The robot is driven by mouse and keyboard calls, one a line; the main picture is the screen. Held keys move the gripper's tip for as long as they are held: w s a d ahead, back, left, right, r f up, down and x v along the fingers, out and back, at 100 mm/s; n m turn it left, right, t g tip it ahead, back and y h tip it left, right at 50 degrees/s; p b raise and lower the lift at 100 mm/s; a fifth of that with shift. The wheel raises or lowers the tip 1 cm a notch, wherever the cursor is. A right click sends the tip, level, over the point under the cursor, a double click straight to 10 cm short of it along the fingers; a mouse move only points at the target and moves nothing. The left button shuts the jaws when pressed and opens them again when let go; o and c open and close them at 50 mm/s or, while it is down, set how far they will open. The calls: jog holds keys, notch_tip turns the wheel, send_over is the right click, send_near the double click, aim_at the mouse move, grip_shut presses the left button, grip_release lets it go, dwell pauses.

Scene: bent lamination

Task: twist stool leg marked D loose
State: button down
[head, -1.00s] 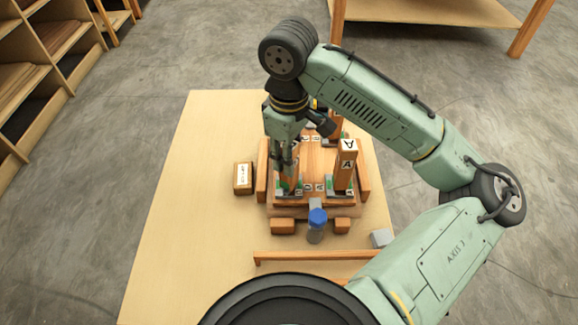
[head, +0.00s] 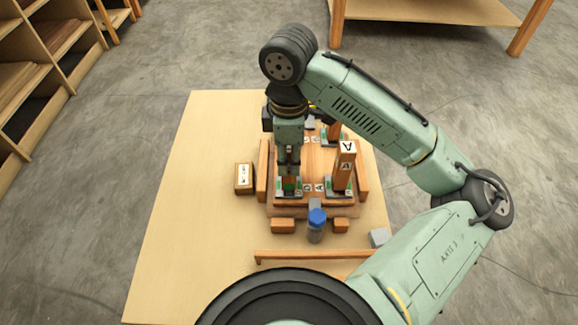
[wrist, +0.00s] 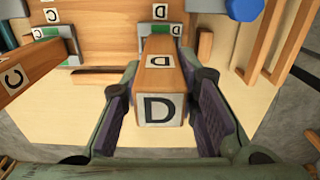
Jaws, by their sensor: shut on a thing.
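The stool (head: 318,158) lies upside down on the table, its legs pointing up from lettered sockets. Leg D (wrist: 163,82) fills the middle of the wrist view, with a black D on its end and another on its side. My gripper (wrist: 166,92) has a finger on each side of it and is shut on it. In the head view my gripper (head: 289,176) points down at the stool's near left corner and mostly hides leg D. Leg A (head: 344,166) stands upright at the near right corner. Leg C (wrist: 30,72) shows at the left of the wrist view.
A wooden rail (head: 310,256) crosses the front. The table's left side (head: 185,225) is clear.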

jog(key=c, duration=1.2)
grip_release()
jog(key=shift+o, duration=0.6)
jog(key=o, duration=0.4)
notch_tip(320, 180, up, 7)
jog(key=p, duration=0.7)
jog(key=shift+s+f, duration=0.1)
